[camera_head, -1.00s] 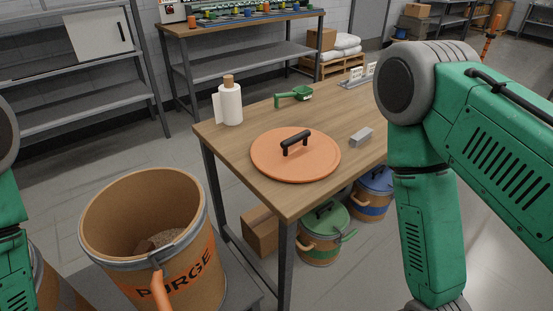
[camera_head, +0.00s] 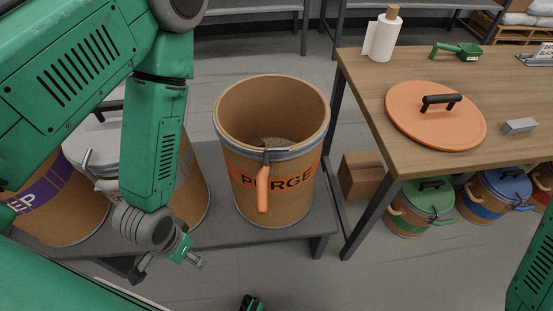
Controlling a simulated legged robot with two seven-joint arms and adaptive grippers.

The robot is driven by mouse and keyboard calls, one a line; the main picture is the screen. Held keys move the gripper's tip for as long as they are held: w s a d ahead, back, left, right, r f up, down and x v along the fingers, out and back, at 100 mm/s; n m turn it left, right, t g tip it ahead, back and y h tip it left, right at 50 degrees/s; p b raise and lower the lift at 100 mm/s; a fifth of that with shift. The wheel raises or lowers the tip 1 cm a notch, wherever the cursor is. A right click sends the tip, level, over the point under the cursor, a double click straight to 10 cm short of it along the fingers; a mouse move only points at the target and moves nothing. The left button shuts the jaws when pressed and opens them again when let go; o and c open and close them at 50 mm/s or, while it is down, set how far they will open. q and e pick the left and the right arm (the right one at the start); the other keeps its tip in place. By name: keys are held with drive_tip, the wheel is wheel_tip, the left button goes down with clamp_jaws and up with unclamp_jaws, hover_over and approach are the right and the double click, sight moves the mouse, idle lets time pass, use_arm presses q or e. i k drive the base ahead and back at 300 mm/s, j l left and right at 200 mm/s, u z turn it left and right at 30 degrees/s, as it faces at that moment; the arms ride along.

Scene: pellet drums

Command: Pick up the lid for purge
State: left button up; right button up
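The orange round lid (camera_head: 420,118) with a black bar handle (camera_head: 441,100) lies flat on the wooden table (camera_head: 520,88). The open brown drum marked PURGE (camera_head: 243,192) stands left of the table, with some pellets inside and an orange lever hanging at its front. My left arm comes down left of this drum. The end of that arm, around my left gripper (camera_head: 190,257), is small and partly shown, apart from the lid; its fingers cannot be made out clearly.
A paper towel roll (camera_head: 383,36), a green scoop (camera_head: 458,50) and a grey block (camera_head: 519,126) are on the table. A grey-lidded drum (camera_head: 189,186) stands behind my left arm. Lidded pails, green (camera_head: 420,207) and blue (camera_head: 494,195), and a box (camera_head: 361,178) are beneath the table.

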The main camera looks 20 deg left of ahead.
sight(437, 116)
drive_tip(key=i+l+z, duration=0.1)
drive_tip(key=l+z, duration=0.15)
drive_tip(key=l, duration=0.5)
drive_tip(key=i+l+z, duration=0.1)
drive_tip(key=z, duration=0.25)
drive_tip(key=i+z, duration=0.3)
drive_tip(key=i+j+z, duration=0.1)
drive_tip(key=j+z, duration=0.4)
